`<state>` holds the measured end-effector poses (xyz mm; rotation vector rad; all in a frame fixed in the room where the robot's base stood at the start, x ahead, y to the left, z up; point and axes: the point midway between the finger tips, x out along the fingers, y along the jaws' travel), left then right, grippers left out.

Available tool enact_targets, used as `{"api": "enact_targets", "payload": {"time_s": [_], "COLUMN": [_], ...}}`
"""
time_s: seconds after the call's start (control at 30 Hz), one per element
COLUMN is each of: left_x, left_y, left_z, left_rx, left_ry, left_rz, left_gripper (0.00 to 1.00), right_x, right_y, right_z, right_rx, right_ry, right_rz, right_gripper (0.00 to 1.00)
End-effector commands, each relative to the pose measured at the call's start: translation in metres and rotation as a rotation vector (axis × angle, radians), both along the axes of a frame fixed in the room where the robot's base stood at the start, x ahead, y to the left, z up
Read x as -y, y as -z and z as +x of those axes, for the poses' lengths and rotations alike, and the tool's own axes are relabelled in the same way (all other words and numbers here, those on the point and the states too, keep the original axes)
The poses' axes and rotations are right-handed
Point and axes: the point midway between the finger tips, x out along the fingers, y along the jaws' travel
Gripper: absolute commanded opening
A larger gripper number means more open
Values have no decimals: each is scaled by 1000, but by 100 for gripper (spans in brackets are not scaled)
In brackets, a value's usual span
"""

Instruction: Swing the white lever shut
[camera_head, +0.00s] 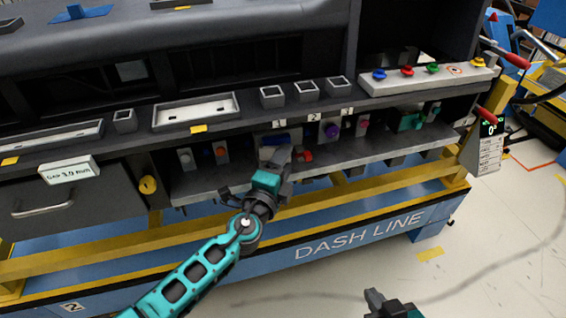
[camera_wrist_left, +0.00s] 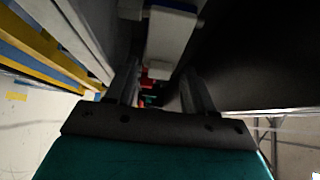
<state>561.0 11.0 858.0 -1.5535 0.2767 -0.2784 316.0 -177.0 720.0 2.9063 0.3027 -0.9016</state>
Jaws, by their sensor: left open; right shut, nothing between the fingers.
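My left gripper (camera_head: 284,158) reaches in under the dashboard's front edge, among the small controls on the lower shelf. In the left wrist view its two fingers (camera_wrist_left: 160,95) are apart with nothing held between them. A pale block with a small white end (camera_wrist_left: 160,70), seemingly the white lever, hangs just ahead between and beyond the fingertips; I cannot see contact. In the head view the gripper hides most of that spot, and the lever cannot be made out clearly. My right gripper (camera_head: 374,297) is shut and empty, low at the bottom edge, away from the dashboard.
A purple knob (camera_head: 332,131) and a red part (camera_head: 304,156) are right of my left gripper. An orange control (camera_head: 221,151) is to its left. The grey shelf (camera_head: 390,149) runs below, the dashboard ledge (camera_head: 365,102) above. Open floor lies in front.

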Motion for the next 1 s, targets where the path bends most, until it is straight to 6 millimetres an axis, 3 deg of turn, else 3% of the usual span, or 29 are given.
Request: {"api": "enact_targets", "payload": {"time_s": [0.13,0.57,0.77,1.0], "left_x": [0,0,3,7], "left_y": [0,0,1,4], "left_z": [0,0,2,13], "left_rx": [0,0,3,3], "left_ry": [0,-1,-50,-232], "left_rz": [0,1,-4,-6], "left_gripper": [51,10,10,10], "right_x": [0,1,0,-6], "right_y": [0,1,6,28], "right_z": [-1,-1,-1,-1], "right_rx": [-2,-3,-3,-21], "right_ry": [0,1,1,-7], "right_rz": [0,-1,0,12], "right_gripper": [0,0,0,0]}}
